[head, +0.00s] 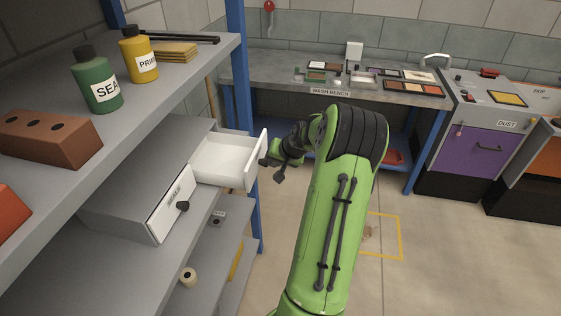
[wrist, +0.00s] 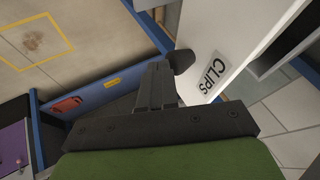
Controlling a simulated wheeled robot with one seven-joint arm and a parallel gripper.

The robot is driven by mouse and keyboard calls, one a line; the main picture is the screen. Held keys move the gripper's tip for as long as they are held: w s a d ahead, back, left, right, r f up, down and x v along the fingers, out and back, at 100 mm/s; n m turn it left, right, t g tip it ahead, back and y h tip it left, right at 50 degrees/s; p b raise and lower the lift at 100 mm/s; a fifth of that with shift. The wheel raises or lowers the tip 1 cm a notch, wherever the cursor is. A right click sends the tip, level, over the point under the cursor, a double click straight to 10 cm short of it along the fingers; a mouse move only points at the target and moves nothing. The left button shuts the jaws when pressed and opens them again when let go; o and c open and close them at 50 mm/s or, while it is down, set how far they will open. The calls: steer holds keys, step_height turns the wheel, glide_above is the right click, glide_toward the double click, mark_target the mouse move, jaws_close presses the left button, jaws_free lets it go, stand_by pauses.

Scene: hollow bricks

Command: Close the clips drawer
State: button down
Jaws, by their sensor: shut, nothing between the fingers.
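The clips drawer (head: 222,163) is pulled open from the grey cabinet on the shelf, and its white inside looks empty. In the wrist view, its white front carries a CLIPS label (wrist: 213,73) and a dark round knob (wrist: 185,62). My gripper (wrist: 157,75) is shut with nothing in it. Its fingertips are close beside the knob, in front of the drawer face; I cannot tell whether they touch. In the head view my gripper is just right of the drawer front, partly hidden by my arm.
A second drawer (head: 170,206) with a dark knob is shut in the same grey cabinet (head: 130,190). A blue shelf post (head: 238,70) stands behind the open drawer. Green (head: 97,82) and yellow (head: 138,55) bottles and a brick (head: 50,138) stand on the upper shelf. Floor to the right is clear.

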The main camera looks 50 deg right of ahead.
glide_above(223, 165)
steer(key=shift+s+d, duration=0.3)
steer(key=shift+s, duration=0.05)
steer(key=shift+w+a+r, duration=0.1)
steer(key=shift+w+a, duration=0.05)
steer(key=shift+w, duration=0.15)
